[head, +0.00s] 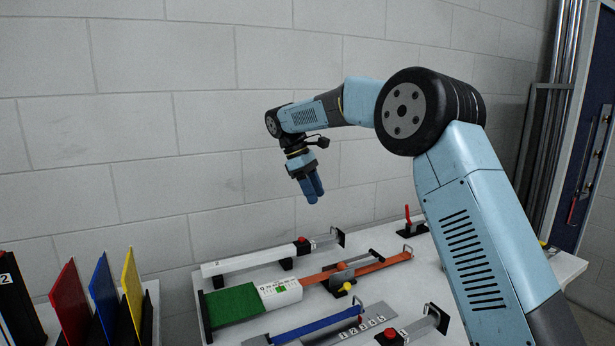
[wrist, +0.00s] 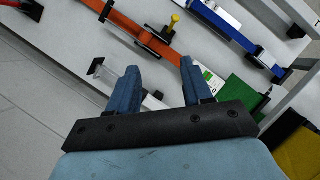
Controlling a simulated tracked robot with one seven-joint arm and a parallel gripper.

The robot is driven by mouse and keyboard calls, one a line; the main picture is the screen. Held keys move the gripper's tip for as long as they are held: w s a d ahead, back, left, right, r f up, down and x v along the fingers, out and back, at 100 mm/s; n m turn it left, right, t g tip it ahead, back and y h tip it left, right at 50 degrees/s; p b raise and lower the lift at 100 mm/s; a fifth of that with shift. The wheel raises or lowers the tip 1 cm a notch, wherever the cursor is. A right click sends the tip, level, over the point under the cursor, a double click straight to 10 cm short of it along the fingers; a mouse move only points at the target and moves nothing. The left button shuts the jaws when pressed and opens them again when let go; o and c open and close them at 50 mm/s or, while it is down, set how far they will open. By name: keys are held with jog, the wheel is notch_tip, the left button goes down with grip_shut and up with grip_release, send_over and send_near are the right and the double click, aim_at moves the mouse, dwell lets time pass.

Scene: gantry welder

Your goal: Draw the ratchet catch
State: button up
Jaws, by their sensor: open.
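I cannot tell for sure which part is the ratchet catch. In the wrist view the yellow knob (wrist: 175,19) stands at the top, beside the dark bracket on the orange strap (wrist: 125,25). My gripper (head: 313,196) hangs above the bench, fingers down, well clear of the strap. In the wrist view its two blue fingers (wrist: 160,67) are apart with nothing held between them.
A white bar with a red knob (head: 302,241) lies behind the orange strap. A green pad (head: 234,304) and white labelled block (head: 281,291) are left. A blue strap (head: 312,325) lies in front. Red (head: 70,305), blue (head: 104,298) and yellow (head: 132,285) panels stand far left.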

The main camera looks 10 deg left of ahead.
jog(key=v, duration=0.5)
jog(key=s+d+r+m+t+y, duration=0.1)
jog(key=s+d+r+m, duration=0.25)
jog(key=s+d, duration=0.55)
jog(key=s+d+r+m+t+y, duration=0.1)
jog(key=s+d+r+m+y, duration=0.3)
jog(key=d, duration=1)
jog(key=s+d+f+m+t, duration=0.1)
jog(key=s+d+f+m, duration=0.1)
jog(key=s+d, duration=0.3)
jog(key=s+d+f+m+t, duration=0.2)
jog(key=s+d+f+m, duration=0.1)
jog(key=s, duration=0.8)
jog(key=s+d+f+m+t, duration=0.1)
jog(key=s+d+f+m, duration=0.2)
jog(key=s+d+f, duration=0.2)
jog(key=s+d, duration=0.1)
jog(key=s, duration=0.2)
jog(key=shift+d, duration=0.3)
